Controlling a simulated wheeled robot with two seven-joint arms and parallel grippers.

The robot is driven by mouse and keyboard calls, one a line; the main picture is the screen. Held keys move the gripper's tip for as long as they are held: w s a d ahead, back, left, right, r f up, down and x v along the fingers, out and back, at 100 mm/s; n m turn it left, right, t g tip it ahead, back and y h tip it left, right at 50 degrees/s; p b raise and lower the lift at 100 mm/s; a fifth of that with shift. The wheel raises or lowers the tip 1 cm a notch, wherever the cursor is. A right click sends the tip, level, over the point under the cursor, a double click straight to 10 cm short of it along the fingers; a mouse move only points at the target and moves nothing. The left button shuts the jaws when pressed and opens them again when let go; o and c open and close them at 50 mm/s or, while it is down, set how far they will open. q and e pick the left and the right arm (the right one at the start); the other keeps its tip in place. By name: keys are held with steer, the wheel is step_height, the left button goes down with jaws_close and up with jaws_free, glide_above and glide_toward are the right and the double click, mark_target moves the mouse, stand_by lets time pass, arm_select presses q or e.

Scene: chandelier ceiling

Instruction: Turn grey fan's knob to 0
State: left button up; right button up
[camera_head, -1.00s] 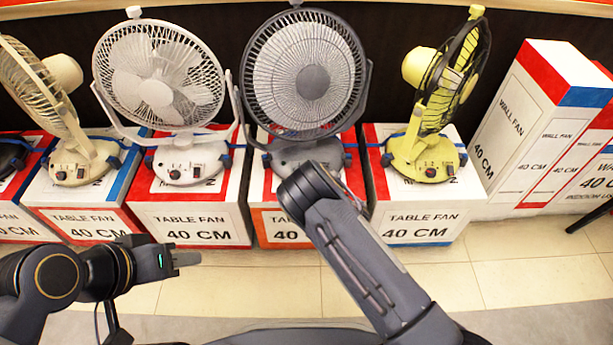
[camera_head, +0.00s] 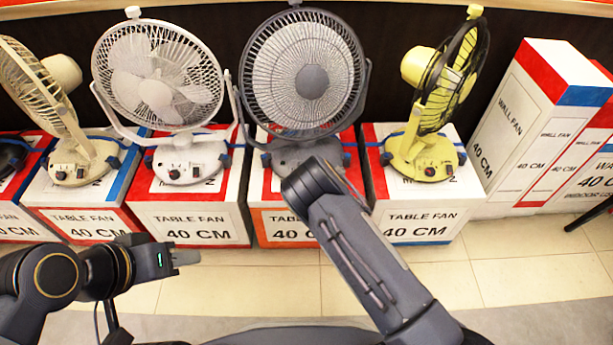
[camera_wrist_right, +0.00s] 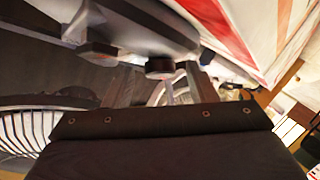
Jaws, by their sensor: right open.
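The grey fan (camera_head: 305,75) stands upright on its box, with its round guard facing me. Its grey base (camera_head: 290,152) is partly covered by my right arm in the head view, and the knob is hidden there. In the right wrist view the base (camera_wrist_right: 150,25) shows upside down with a dark round knob (camera_wrist_right: 160,67). My right gripper (camera_wrist_right: 162,74) is open, its two fingers apart on either side of the knob; I cannot tell whether they touch it. My left gripper (camera_head: 178,258) is low at the left, away from the fans; its jaw gap is unclear.
A white fan (camera_head: 160,75) stands left of the grey one, a beige fan (camera_head: 50,95) further left, and a yellow-green fan (camera_head: 440,95) to the right. Tall wall fan boxes (camera_head: 545,110) stand at the right. The tiled floor (camera_head: 510,265) in front is clear.

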steer(key=p+v, duration=0.2)
steer(key=v, duration=0.5)
steer(key=shift+s+d, duration=0.2)
steer(key=shift+s, duration=0.15)
steer(key=shift+r, duration=0.15)
